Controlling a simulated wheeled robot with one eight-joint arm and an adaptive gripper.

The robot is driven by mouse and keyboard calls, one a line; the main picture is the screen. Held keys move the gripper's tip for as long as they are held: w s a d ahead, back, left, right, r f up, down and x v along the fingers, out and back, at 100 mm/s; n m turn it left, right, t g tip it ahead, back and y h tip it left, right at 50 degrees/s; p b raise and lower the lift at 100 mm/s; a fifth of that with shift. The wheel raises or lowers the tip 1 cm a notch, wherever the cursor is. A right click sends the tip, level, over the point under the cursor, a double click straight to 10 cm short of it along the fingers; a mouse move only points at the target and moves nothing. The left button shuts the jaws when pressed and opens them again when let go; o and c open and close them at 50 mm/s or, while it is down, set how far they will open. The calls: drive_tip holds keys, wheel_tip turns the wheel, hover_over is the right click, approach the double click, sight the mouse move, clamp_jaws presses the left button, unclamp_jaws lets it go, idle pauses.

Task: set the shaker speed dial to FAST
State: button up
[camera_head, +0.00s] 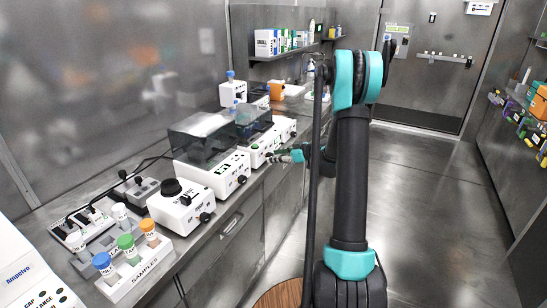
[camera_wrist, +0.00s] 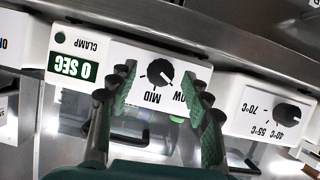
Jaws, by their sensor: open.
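In the wrist view the shaker's white front panel (camera_wrist: 120,50) appears upside down. Its black speed dial (camera_wrist: 160,72) has a white pointer line that slants toward the lower right, toward a label partly hidden by a finger and reading "OW". The MID label (camera_wrist: 152,98) is readable; a FAST label is not visible. My gripper (camera_wrist: 162,80) is open, its fingertips on either side of the dial with a gap to it. In the head view my gripper (camera_head: 284,157) is at the front of a white, dark-lidded machine (camera_head: 262,153), and the dial is hidden.
A green "0 SEC" display (camera_wrist: 72,68) and a CLAMP label sit beside the dial. A neighbouring device has a temperature knob (camera_wrist: 288,110). On the bench stand another dark-lidded machine (camera_head: 210,150), a black-topped device (camera_head: 180,205) and a SAMPLES rack (camera_head: 140,275). The floor at right is clear.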

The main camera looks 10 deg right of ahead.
drive_tip(key=shift+w+a+f, duration=0.25)
drive_tip(key=shift+w+a, duration=0.15)
drive_tip(key=shift+a, duration=0.1)
drive_tip(key=shift+c, duration=0.5)
clamp_jaws()
drive_tip(key=m+g+y, duration=0.1)
drive_tip(key=m+y, duration=0.1)
drive_tip(key=m, duration=0.4)
drive_tip(key=m+g+y, duration=0.1)
drive_tip(key=m+y, duration=0.2)
drive_tip(key=m, duration=0.3)
drive_tip(key=f+m+g+y, duration=0.1)
drive_tip(key=m+y, duration=0.2)
drive_tip(key=m, duration=0.4)
drive_tip(key=shift+w+d, duration=0.25)
drive_tip(key=shift+m, duration=0.3)
idle(0.3)
